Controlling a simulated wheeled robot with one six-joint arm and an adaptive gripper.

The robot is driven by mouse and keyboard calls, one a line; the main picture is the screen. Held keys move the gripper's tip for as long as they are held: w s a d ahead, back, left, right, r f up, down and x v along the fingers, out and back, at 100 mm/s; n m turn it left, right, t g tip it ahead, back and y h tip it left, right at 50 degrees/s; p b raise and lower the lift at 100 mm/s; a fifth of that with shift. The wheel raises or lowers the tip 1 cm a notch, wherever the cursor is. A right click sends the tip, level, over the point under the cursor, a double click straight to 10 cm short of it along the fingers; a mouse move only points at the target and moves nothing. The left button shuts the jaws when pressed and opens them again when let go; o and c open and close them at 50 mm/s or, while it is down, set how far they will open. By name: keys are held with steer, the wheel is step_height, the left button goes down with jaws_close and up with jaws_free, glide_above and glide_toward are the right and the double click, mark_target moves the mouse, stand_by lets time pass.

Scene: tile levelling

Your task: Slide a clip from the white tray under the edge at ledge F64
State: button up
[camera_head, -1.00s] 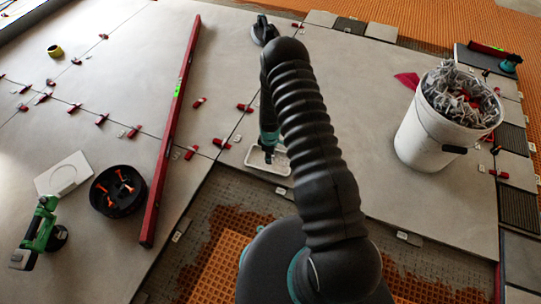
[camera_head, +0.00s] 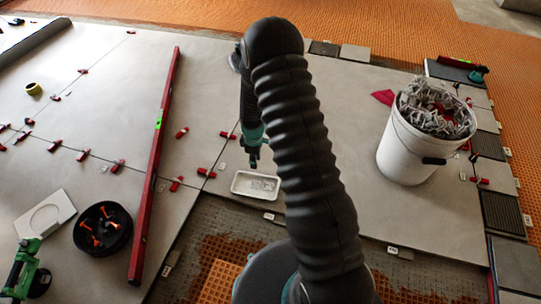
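The white tray (camera_head: 236,190) lies on the large grey tile near its front edge, left of my arm. Small pale pieces, probably clips, lie inside it, too small to tell apart. My gripper (camera_head: 253,164) points down just above the back of the tray. Its fingertips are small and dark, so I cannot tell whether they are open or hold a clip. Small pale tabs sit at the tile edges, one in front of the tray (camera_head: 269,216) and one further right (camera_head: 392,250). No ledge label is readable, so I cannot tell which is F64.
A white bucket (camera_head: 400,150) full of grey scraps stands right. A long red level (camera_head: 158,160) lies left of the tray. A black bowl (camera_head: 103,228) with orange pieces and a green tool (camera_head: 22,268) are at lower left. Red wedges (camera_head: 206,172) sit along the joints.

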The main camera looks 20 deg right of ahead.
steer(key=s+r+m+t, duration=0.1)
steer(key=s+r+m, duration=0.15)
steer(key=r, duration=1.15)
steer(key=s+r+m+t, duration=0.15)
steer(key=s+r, duration=0.25)
steer(key=r, duration=1)
steer(key=s+r+m+t+p, duration=0.1)
steer(key=s+r+m, duration=0.2)
steer(key=s+r, duration=0.5)
steer(key=s+r+m+t+p, duration=0.1)
steer(key=s+r+m, duration=0.3)
steer(key=s+r, duration=0.4)
steer(key=s+t, duration=0.1)
steer(key=s, duration=0.6)
steer(key=shift+s+r, duration=0.3)
steer(key=shift+r, duration=0.1)
steer(key=shift+o, duration=0.3)
steer(key=shift+a, duration=0.1)
